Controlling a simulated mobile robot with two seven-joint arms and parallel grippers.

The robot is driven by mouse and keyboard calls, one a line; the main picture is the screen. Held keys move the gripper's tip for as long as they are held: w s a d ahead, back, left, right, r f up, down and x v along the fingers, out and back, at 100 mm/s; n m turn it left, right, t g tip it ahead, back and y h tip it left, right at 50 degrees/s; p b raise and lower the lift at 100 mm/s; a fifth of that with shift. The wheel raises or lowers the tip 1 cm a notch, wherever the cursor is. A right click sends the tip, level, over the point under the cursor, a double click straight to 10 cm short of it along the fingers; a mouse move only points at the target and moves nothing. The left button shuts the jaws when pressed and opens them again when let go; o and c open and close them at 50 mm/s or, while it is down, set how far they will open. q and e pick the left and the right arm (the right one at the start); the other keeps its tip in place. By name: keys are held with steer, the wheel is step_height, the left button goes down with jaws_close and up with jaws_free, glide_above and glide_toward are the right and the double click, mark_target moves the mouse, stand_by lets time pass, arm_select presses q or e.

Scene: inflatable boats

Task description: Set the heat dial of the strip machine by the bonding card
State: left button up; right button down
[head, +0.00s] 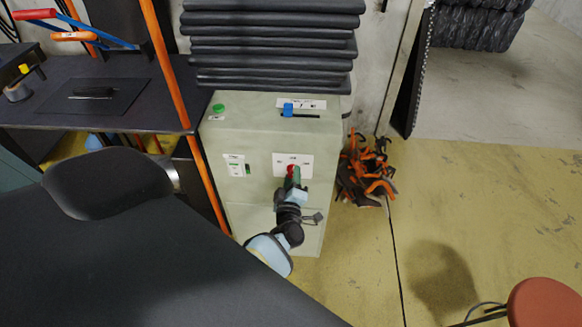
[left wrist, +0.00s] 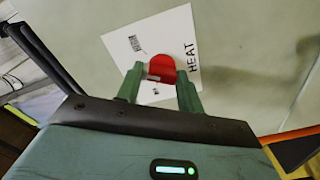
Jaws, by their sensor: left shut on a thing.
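The strip machine (head: 262,222) is a pale grey-green cabinet in the middle of the head view. Its red heat dial (head: 291,171) sits on a white plate on the front face. In the left wrist view the red dial (left wrist: 161,68) shows beside the printed word HEAT on the plate (left wrist: 130,38). My left gripper (left wrist: 160,78) has its two green fingers on either side of the dial and is shut on it. In the head view the left gripper (head: 292,182) hides part of the dial. The right gripper is not in view. I cannot make out a bonding card.
Black folded sheets (head: 270,45) are stacked above the machine. The yellow floor at right is mostly clear.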

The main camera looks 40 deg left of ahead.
arm_select(q)
steer(key=m, duration=0.5)
steer(key=shift+f+m+p, duration=0.1)
steer(key=shift+m+p, duration=0.3)
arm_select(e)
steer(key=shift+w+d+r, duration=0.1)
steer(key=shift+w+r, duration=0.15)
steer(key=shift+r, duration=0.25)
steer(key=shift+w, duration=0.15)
arm_select(q)
steer(key=o, duration=1)
steer(key=shift+s+d, duration=0.1)
steer(key=shift+s, duration=0.05)
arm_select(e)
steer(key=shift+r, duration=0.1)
